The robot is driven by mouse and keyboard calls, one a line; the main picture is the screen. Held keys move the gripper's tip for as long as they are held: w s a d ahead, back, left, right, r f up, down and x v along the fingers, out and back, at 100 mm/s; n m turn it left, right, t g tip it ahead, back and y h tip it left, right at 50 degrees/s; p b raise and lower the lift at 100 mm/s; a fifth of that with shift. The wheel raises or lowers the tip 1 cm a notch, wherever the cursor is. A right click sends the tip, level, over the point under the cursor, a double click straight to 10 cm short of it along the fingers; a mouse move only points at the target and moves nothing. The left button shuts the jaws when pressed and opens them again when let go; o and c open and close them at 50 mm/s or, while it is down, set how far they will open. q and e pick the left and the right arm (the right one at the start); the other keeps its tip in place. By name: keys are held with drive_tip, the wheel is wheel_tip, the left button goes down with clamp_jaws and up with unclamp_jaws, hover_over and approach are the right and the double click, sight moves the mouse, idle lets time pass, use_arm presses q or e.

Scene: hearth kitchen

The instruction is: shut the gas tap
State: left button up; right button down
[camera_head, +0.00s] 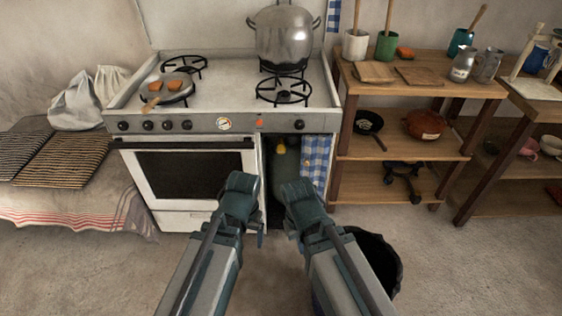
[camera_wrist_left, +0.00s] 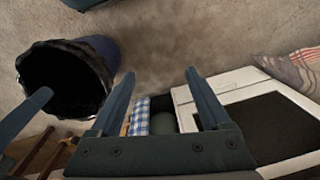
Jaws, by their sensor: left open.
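A yellow gas tap (camera_head: 280,147) sits on top of a dark green gas bottle (camera_head: 286,165) in the open bay under the stove's right side. The tap's handle position is too small to tell. My left gripper (camera_head: 246,200) is in front of the stove, below and left of the tap in the picture, apart from it. In the left wrist view its two fingers (camera_wrist_left: 160,75) are spread with nothing between them; part of the green bottle (camera_wrist_left: 163,123) shows beyond them. My right gripper (camera_head: 300,200) is close beside it and hides the lower bottle; its fingers are unclear.
A blue checked curtain (camera_head: 316,158) hangs at the bay's right edge. The white stove (camera_head: 225,75) carries a large pot (camera_head: 285,35) and a pan (camera_head: 172,90). A black-lined bin (camera_head: 378,262) stands at the right, near my right arm. Wooden shelves (camera_head: 410,145) are further right.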

use_arm(q)
drive_tip(key=w+a+f+n+t+b, duration=0.1)
drive_tip(key=w+a+f+b, duration=0.2)
drive_tip(key=f+b, duration=0.75)
drive_tip(key=w+a+f+n+b, duration=0.1)
drive_tip(key=w+a+f+b, duration=0.15)
drive_tip(key=f+b, duration=0.75)
drive_tip(key=w+a+f+t+y+b, duration=0.45)
drive_tip(key=w+f+b, duration=0.25)
drive_tip(key=w, duration=0.3)
drive_tip(key=m+t+h+b, duration=0.1)
drive_tip(key=m+t+h, duration=0.4)
drive_tip(key=m+t, duration=0.6)
approach(281, 152)
drive_tip(key=w, duration=0.3)
drive_tip(key=w+n+t, duration=0.1)
drive_tip(key=w, duration=0.3)
drive_tip(key=w+f+n, duration=0.1)
drive_tip(key=w, duration=0.3)
drive_tip(key=shift+f+t, duration=0.1)
drive_tip(key=shift+t, duration=0.15)
